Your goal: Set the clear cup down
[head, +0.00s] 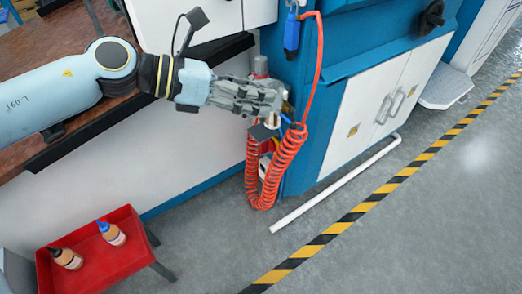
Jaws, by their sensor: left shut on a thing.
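My left gripper (278,97) reaches in from the left, its fingers pointing right. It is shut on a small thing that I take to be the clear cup. The fingers hide most of it, and I cannot make out its outline or whether it is upright. The gripper is in front of the blue machine's left edge, close to a grey and red fitting (261,67) and the coiled red hose. My right gripper is not in view.
The coiled red hose (287,160) hangs below the gripper, by the blue machine (300,75). A red tray stand (120,262) at lower left holds two brown bottles (112,233). A white pipe (335,184) lies on the floor. A brown tabletop (50,45) lies under the arm.

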